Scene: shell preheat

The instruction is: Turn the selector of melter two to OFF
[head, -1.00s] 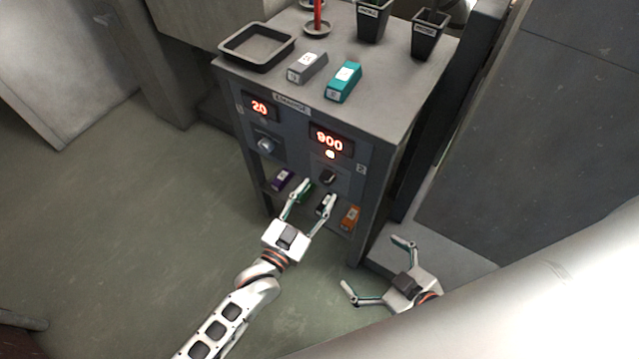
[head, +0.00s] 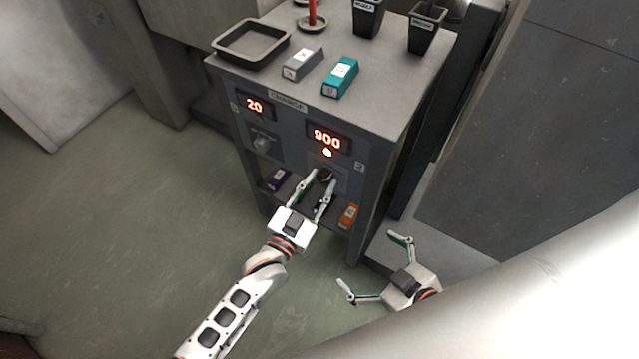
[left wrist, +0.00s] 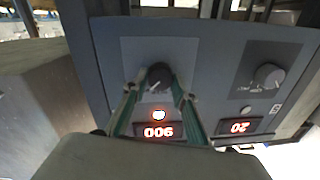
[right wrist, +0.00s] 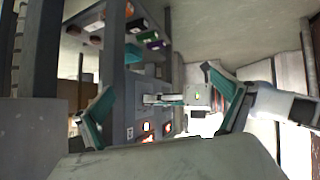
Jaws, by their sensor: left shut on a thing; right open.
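The selector of melter two is a dark round knob (left wrist: 159,75) below the red display reading 900 (head: 327,138) with a lit lamp (head: 327,153). In the head view the knob (head: 325,175) is partly hidden by my gripper. My left gripper (head: 326,178) has its two fingers on either side of the knob and is shut on it. The left wrist view shows both fingertips (left wrist: 160,84) against its sides; which mark it points to cannot be read. My right gripper (head: 371,266) is open and empty, right of the cabinet.
Melter one's grey knob (head: 262,142) sits left under a display reading 20 (head: 254,105). A shelf below holds a purple box (head: 278,180) and an orange box (head: 348,216). A tray (head: 222,49), grey and teal blocks (head: 341,77) and black bins (head: 424,33) stand on top.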

